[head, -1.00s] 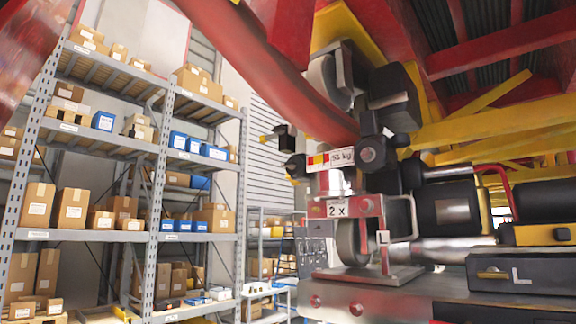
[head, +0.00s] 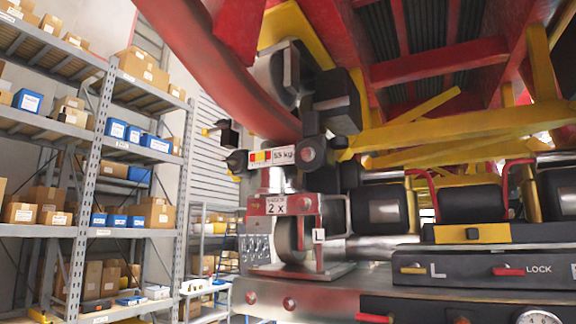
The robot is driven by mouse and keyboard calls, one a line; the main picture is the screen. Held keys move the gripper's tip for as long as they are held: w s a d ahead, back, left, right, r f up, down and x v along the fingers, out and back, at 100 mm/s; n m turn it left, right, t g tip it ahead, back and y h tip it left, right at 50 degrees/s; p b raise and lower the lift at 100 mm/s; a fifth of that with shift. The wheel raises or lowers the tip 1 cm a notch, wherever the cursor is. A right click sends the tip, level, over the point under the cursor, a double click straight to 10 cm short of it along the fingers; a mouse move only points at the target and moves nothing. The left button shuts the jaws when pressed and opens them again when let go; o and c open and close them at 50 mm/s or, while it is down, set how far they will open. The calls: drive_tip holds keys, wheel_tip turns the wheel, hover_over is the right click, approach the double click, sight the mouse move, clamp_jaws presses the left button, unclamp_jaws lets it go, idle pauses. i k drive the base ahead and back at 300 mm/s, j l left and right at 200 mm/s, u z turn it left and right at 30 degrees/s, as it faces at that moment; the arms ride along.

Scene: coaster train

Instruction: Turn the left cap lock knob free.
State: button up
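A dark panel (head: 465,284) at the lower right carries a yellow knob (head: 413,269) beside a white "L". Further right on it is a red knob (head: 508,270) beside the word "LOCK". Both knobs lie sideways. I cannot tell for sure which one is the left cap lock knob. Part of another letter shows at the right edge. Another "L" tag (head: 319,235) hangs by the wheel assembly (head: 290,225), marked "2 x". My gripper is not in view.
A steel plate (head: 330,296) runs below the panel, with a red handle (head: 375,318) and a gauge (head: 538,317) cut off at the bottom edge. A red tube rail (head: 220,60) and yellow beams (head: 460,130) are overhead. Shelves with boxes (head: 90,180) stand at the left.

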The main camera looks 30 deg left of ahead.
sight(233, 161)
drive_tip(key=i+j+u, duration=0.1)
drive_tip(key=j+u, duration=0.25)
drive_tip(key=i+j+u, duration=0.15)
drive_tip(key=j+u, duration=0.15)
